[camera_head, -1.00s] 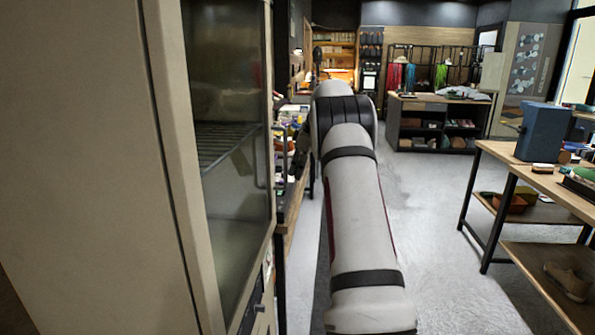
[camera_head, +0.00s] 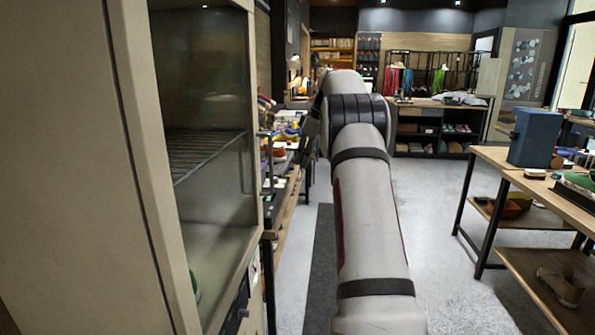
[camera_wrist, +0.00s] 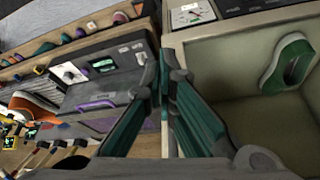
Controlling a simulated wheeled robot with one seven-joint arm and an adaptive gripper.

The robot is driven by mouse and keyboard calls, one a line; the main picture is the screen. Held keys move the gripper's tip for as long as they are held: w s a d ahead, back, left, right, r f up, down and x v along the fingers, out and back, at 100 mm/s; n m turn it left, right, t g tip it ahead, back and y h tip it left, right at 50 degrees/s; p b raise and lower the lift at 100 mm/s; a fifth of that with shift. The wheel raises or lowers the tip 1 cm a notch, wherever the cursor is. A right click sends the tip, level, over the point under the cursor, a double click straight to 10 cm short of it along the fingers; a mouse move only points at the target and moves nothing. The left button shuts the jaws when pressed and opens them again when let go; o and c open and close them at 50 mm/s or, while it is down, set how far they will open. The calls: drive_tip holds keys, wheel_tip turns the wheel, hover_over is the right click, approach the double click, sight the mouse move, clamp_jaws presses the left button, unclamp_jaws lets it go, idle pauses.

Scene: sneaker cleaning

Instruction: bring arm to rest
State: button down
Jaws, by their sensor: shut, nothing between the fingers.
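My arm (camera_head: 370,220) reaches forward from the bottom of the head view, bending at a dark-banded joint near the cabinet's far side. My gripper (camera_wrist: 166,62) is shut and empty in the wrist view, its two green-sided fingers meeting near the top middle. In the head view the gripper is mostly hidden behind the arm's bend.
A tall cream cabinet with a glass front (camera_head: 215,110) stands close on the left. A cluttered bench (camera_head: 283,190) lies beyond it. A wooden table (camera_head: 500,157) with a blue box (camera_head: 535,137) stands right. Grey floor (camera_head: 440,230) between is clear.

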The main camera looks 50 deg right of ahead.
drive_tip(key=shift+v, duration=1.45)
drive_tip(key=a+r+m, duration=0.1)
drive_tip(key=a+r, duration=0.3)
drive_tip(key=a, duration=0.4)
drive_tip(key=a+r, duration=0.3)
drive_tip(key=a, duration=0.5)
drive_tip(key=s+a+r+m, duration=0.1)
drive_tip(key=s+a, duration=0.3)
drive_tip(key=a, duration=0.3)
drive_tip(key=s+a+r, duration=0.1)
drive_tip(key=s+a, duration=0.3)
drive_tip(key=a, duration=0.3)
drive_tip(key=s+a+f+m+h+p, duration=0.1)
drive_tip(key=s+a+f, duration=0.2)
drive_tip(key=s+a, duration=0.75)
drive_tip(key=s+a+f, duration=0.5)
drive_tip(key=s+f, duration=0.4)
drive_tip(key=s, duration=0.5)
drive_tip(key=shift+a+m+p, duration=0.2)
drive_tip(key=shift+m+p, duration=0.1)
